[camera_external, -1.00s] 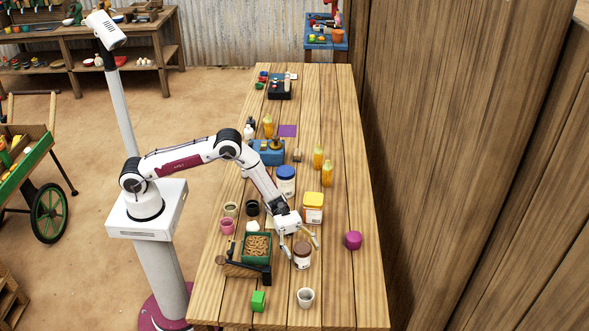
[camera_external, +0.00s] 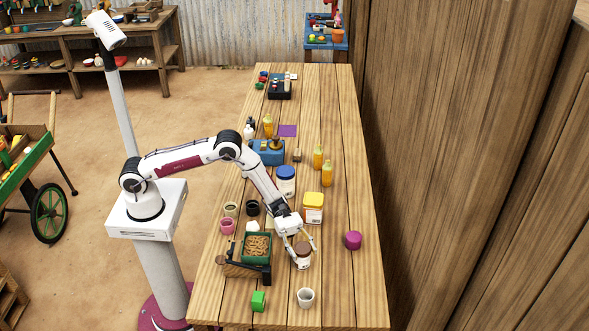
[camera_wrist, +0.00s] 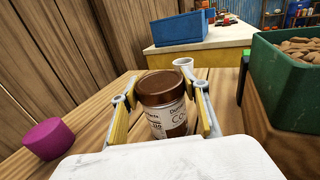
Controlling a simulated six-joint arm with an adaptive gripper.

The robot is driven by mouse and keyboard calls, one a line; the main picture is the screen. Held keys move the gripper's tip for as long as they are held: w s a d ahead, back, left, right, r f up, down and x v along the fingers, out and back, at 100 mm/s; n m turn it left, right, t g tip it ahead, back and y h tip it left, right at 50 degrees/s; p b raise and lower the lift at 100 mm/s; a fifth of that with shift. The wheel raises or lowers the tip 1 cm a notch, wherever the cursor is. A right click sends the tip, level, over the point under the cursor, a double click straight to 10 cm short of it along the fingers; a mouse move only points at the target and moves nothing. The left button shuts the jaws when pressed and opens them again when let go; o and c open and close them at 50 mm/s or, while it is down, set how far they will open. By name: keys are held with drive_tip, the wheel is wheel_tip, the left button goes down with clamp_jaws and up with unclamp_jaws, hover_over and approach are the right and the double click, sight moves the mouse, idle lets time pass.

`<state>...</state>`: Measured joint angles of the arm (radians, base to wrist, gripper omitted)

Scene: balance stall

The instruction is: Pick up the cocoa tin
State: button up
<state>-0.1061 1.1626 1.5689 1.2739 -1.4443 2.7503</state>
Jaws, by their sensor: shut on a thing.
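The cocoa tin (camera_external: 303,256) is a brown jar with a brown lid and a white label, standing upright on the wooden table. In the wrist view the cocoa tin (camera_wrist: 163,103) sits between the two fingers, with part of "COCOA" readable on its label. My gripper (camera_external: 302,252) is shut on the tin, with one finger on each side. In the wrist view my gripper (camera_wrist: 164,118) has its yellow-padded fingers against the tin's sides.
A green box of brown pieces (camera_external: 257,259) stands close to the left of the tin. A white cup (camera_external: 305,297) is in front. The table is clear to the front right.

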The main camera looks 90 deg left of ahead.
drive_tip(key=shift+r, duration=0.15)
drive_tip(key=shift+r, duration=4.85)
drive_tip(key=shift+a, duration=0.1)
